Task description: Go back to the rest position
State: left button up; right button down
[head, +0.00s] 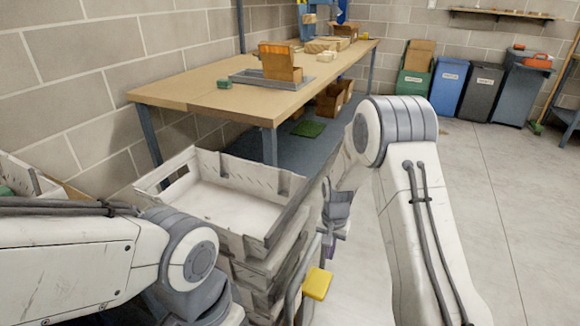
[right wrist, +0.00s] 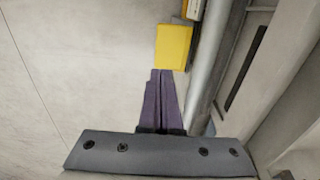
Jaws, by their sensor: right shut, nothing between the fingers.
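My right gripper (head: 329,246) hangs low in the head view, just right of a stack of worn white crates (head: 262,250). In the right wrist view its purple fingers (right wrist: 160,75) are together with nothing between them, pointing toward a yellow block-like thing (right wrist: 173,46). The yellow thing also shows in the head view (head: 317,284), below the gripper, beside a metal rail. I cannot tell whether the fingers touch it. My left arm comes in from the left; its gripper is out of view.
The top crate (head: 235,205) looks empty. A wooden workbench (head: 225,98) with a grey tray and cardboard boxes stands along the wall. Several bins, green (head: 413,80) and blue (head: 448,85) among them, stand at the back right. The concrete floor (head: 480,190) on the right is clear.

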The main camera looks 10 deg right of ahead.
jog(key=s+a+r+n, duration=0.6)
jog(key=s+a+r, duration=0.4)
jog(key=a+r, duration=0.25)
jog(key=s+a+r+n, duration=0.1)
jog(key=s+r+n, duration=0.15)
jog(key=s, duration=0.35)
jog(key=s+a+r+n+y, duration=0.1)
jog(key=s+r+n, duration=0.15)
jog(key=s, duration=0.35)
jog(key=s+a+r+n, duration=0.1)
jog(key=s+r+n, duration=0.15)
jog(key=s, duration=0.35)
notch_tip(320, 180, up, 19)
jog(key=s+p, duration=0.1)
jog(key=p, duration=1.8)
jog(key=shift+d+f+p, duration=0.15)
jog(key=shift+p, duration=0.15)
jog(key=shift+s+n, duration=0.1)
jog(key=shift+n, duration=0.25)
